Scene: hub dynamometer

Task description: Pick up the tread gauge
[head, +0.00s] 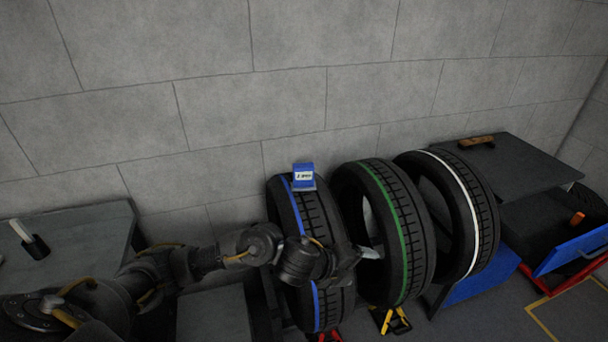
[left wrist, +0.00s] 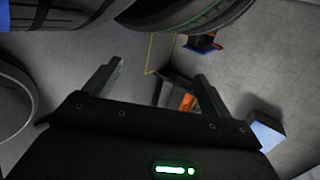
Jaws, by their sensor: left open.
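No thing in view is clearly marked as the tread gauge. A small blue box with a white label (head: 303,177) sits on top of the blue-striped tyre (head: 290,215); I cannot tell whether it is the gauge. A small orange thing (head: 577,218) lies at the far right. My left gripper (head: 362,252) is in front of the tyres, below and right of the blue box and apart from it. An orange piece (left wrist: 187,102) shows beyond the right finger. My right gripper is out of view.
A green-striped tyre (head: 400,240) and a white-striped tyre (head: 478,215) stand to the right. A dark table (head: 520,165) holds a brown-handled tool (head: 475,141). A grey bench (head: 80,235) is at left. The block wall (head: 220,60) closes the back.

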